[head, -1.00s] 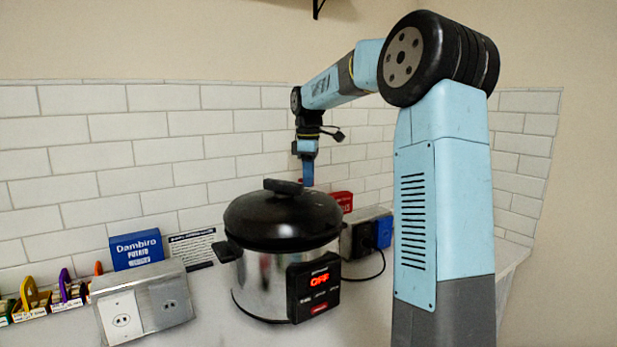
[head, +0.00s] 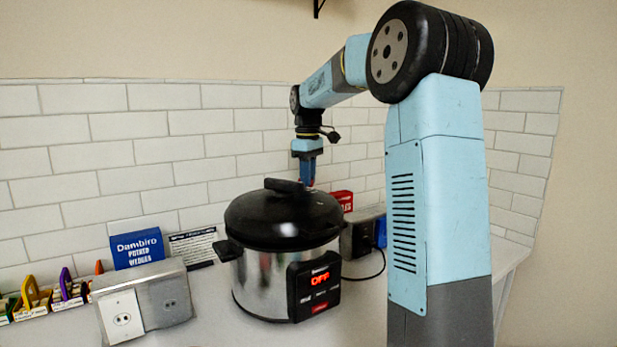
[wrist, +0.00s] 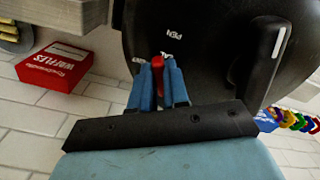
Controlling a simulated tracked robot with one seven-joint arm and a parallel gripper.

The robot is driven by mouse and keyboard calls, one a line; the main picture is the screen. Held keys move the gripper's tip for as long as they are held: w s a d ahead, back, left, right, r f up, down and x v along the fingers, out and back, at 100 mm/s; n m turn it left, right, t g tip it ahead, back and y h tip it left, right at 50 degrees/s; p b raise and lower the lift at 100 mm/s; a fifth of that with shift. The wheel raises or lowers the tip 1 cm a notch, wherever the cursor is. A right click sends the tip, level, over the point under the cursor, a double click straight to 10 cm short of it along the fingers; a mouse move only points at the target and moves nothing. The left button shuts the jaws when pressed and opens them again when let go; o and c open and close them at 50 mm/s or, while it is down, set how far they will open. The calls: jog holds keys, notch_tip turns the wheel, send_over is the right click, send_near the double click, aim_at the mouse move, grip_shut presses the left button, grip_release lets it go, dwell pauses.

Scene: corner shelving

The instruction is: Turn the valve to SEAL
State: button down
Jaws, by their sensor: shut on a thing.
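The pressure cooker (head: 285,268) stands on the counter, with a black lid, a steel body and a front panel reading OFF in red. In the wrist view, the red valve (wrist: 157,63) sits on the black lid (wrist: 205,45), and white lettering beside it is partly hidden; "PEN" can be read above it. My gripper (wrist: 160,66) points down at the lid with its two blue fingers shut on the valve. I cannot tell which label the valve points at.
A red waffles box (wrist: 55,67) is beside the cooker. A blue potato wedges box (head: 137,249) and a metal outlet box (head: 145,300) stand on the left. A cable runs from the cooker's right side. The tiled wall (head: 100,160) is close behind.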

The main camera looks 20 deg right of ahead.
jog(key=m, duration=0.2)
jog(key=a+m, duration=0.1)
jog(key=m, duration=0.2)
jog(key=shift+s, duration=0.2)
jog(key=shift+m, duration=0.4)
jog(key=c, duration=1.1)
grip_release()
notch_tip(320, 180, up, 14)
jog(key=shift+a+f, duration=0.1)
jog(key=shift+f, duration=0.05)
